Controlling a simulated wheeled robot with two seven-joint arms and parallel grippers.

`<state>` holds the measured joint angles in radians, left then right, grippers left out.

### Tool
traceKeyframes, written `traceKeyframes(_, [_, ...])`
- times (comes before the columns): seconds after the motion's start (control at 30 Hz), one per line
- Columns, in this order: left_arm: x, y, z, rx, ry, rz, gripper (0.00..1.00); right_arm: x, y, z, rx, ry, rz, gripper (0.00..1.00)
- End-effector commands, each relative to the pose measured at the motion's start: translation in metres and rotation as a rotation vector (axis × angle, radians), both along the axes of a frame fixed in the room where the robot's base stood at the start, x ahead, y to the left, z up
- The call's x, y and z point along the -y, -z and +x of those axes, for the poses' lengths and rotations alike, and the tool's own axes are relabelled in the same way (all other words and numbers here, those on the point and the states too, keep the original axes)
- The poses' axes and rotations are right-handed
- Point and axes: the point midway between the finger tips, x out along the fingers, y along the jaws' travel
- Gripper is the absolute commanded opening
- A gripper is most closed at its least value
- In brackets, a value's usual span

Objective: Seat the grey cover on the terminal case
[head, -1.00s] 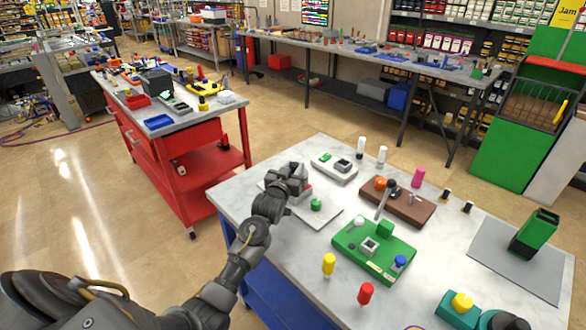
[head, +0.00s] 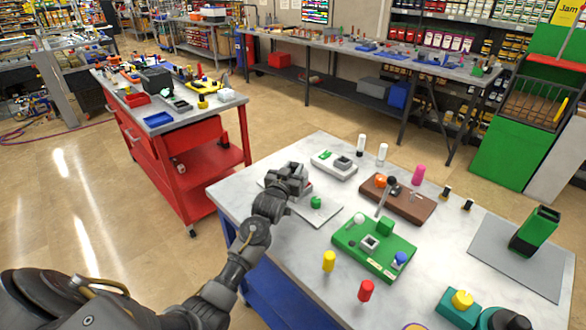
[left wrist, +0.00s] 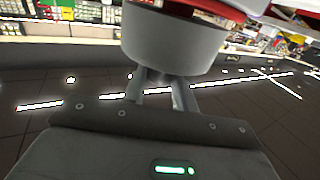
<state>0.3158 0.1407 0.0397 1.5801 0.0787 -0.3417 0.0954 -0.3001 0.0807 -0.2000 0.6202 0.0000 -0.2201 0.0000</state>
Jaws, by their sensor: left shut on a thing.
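My left gripper (head: 298,183) is over the left part of the near table, above a pale plate (head: 318,209) with a green knob (head: 315,202). It is shut on a grey rounded thing, which fits the grey cover (left wrist: 175,42); in the left wrist view this fills the top middle, between the fingers (left wrist: 163,92). In the head view the gripper mostly hides it. A bit of red shows just beyond it. I cannot tell which thing is the terminal case, or whether the cover touches anything. My right gripper is not clearly in view.
A white board (head: 334,165) with a grey square part lies behind the gripper. A brown board (head: 408,207) and a green board (head: 350,250) with knobs lie to the right. Yellow (head: 328,261) and red (head: 366,291) pegs stand in front. A grey mat (head: 490,246) is far right.

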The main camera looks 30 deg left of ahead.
Motion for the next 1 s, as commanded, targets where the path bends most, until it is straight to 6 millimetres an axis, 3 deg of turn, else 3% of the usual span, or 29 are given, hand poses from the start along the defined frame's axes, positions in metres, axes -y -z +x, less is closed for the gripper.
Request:
traceKeyframes(0.8, [0.0001,0.0036,0.0001,0.001,0.0,0.0,0.03,0.0,-0.0005,0.0,0.0,0.0,0.0,0.36])
traceKeyframes(0.83, [0.0001,0.0036,0.0001,0.001,0.0,0.0,0.3,0.0,-0.0005,0.0,0.0,0.0,0.0,0.36])
traceKeyframes(1.0, [0.0001,0.0036,0.0001,0.001,0.0,0.0,0.53,0.0,-0.0005,0.0,0.0,0.0,0.0,0.36])
